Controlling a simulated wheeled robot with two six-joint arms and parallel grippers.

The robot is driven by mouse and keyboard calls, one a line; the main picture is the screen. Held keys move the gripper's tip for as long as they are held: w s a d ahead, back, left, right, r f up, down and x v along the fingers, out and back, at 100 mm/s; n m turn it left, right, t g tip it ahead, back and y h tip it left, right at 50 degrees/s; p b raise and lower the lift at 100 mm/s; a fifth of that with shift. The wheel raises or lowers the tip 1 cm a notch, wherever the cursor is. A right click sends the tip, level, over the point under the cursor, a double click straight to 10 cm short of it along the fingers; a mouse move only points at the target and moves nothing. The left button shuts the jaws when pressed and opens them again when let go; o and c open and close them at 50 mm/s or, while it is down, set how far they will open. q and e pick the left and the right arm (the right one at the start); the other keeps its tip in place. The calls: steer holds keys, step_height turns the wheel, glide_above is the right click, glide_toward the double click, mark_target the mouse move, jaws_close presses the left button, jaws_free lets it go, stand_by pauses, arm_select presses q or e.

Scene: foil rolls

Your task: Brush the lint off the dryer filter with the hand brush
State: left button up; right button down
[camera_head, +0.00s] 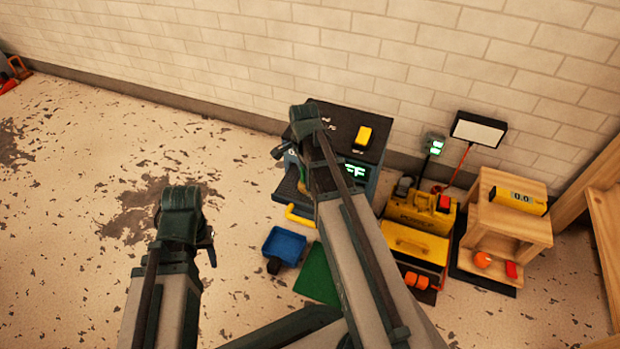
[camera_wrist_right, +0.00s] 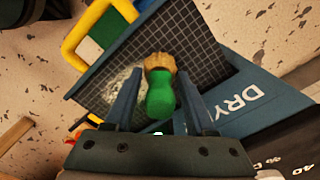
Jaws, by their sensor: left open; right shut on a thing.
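The dryer filter (camera_wrist_right: 195,45) is a dark mesh panel in a blue frame marked DRY, with a yellow handle (camera_wrist_right: 84,30). A pale lint patch (camera_wrist_right: 122,82) lies on its mesh. The hand brush (camera_wrist_right: 160,95) has a green handle and tan bristles. My right gripper (camera_wrist_right: 160,108) is shut on its handle, with the bristles over the mesh; whether they touch is unclear. In the head view my right arm partly hides the filter (camera_head: 287,190). My left gripper (camera_head: 209,250) is open, above the floor at left, well apart from the filter.
The left floor is mostly clear.

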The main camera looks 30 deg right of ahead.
steer(key=shift+w+d, duration=0.25)
steer(key=shift+d, duration=0.1)
steer(key=shift+s+d, duration=1.3)
steer(key=shift+s, duration=0.15)
steer(key=shift+s+d, duration=1.25)
steer(key=shift+s, duration=0.2)
steer(key=shift+s+d, duration=1.3)
steer(key=shift+s, duration=0.15)
steer(key=shift+w+a, duration=0.1)
steer(key=shift+w, duration=0.05)
